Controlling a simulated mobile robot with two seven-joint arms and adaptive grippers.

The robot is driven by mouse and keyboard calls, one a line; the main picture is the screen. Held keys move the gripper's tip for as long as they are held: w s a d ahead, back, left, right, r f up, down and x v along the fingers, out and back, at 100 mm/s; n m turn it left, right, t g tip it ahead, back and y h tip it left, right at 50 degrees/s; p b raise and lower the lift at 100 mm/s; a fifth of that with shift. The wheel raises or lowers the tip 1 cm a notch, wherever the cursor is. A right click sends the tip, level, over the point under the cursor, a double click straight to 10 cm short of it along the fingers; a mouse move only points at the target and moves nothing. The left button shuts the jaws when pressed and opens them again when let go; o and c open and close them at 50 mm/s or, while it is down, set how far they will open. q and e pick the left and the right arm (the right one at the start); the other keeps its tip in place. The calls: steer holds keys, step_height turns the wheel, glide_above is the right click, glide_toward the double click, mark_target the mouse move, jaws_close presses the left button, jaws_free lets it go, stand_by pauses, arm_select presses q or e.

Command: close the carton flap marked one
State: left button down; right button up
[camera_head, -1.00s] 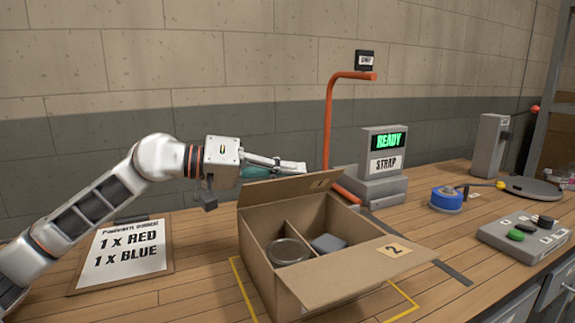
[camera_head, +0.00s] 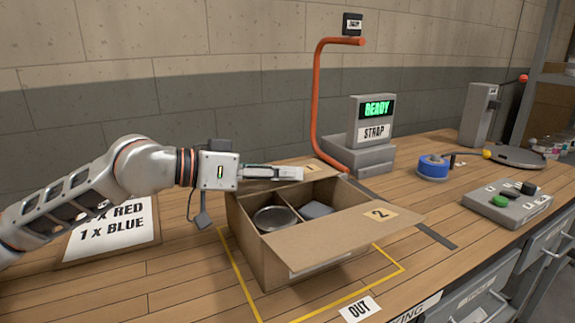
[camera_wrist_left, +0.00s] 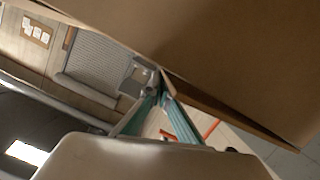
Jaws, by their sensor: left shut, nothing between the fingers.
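The open brown carton (camera_head: 255,241) stands on the bench. Its flap one (camera_head: 312,168), with a tan label, is at the back edge and stands open, leaning outward, partly hidden by my left gripper. Flap two (camera_head: 345,228) hangs open at the front. My left gripper (camera_head: 300,173) is shut and empty, its fingers lying across flap one; I cannot tell whether they touch it. In the left wrist view the gripper's teal fingers (camera_wrist_left: 160,85) come together near the edge of a large cardboard panel (camera_wrist_left: 230,50). My right gripper is not in view.
An orange post (camera_head: 316,100) and the strap machine (camera_head: 372,125) stand behind. An order sheet (camera_head: 130,232) lies left under my arm. Blue tape (camera_head: 433,167) is at right.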

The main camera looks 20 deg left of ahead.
arm_select(q)
steer(key=shift+f+m, duration=0.3)
steer(key=shift+d+f, duration=0.1)
stand_by(0.3)
